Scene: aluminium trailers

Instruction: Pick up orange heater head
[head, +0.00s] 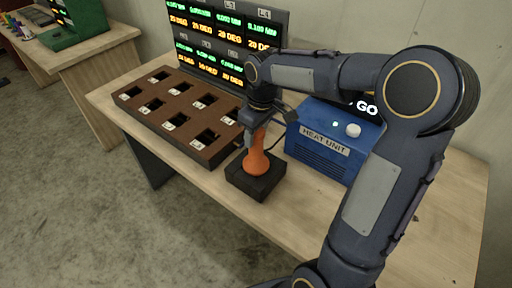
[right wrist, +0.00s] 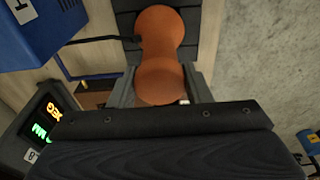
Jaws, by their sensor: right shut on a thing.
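The orange heater head (head: 256,153) stands upright on a black square base (head: 256,183) on the wooden table. My right gripper (head: 257,122) reaches down from above and is shut on the upper part of the heater head. In the right wrist view the heater head (right wrist: 160,50) lies between the two grey fingers (right wrist: 160,90), with the black base (right wrist: 205,30) behind it. The heater head still appears to be at its base. A dark cable runs from it toward the blue heat unit (head: 334,140). My left gripper is not in view.
A brown slotted tray (head: 180,110) with several dark pockets lies left of the base. A display panel (head: 220,45) stands behind it. A second table (head: 90,60) with a green device (head: 75,25) is at the far left. Bare table lies at the front right.

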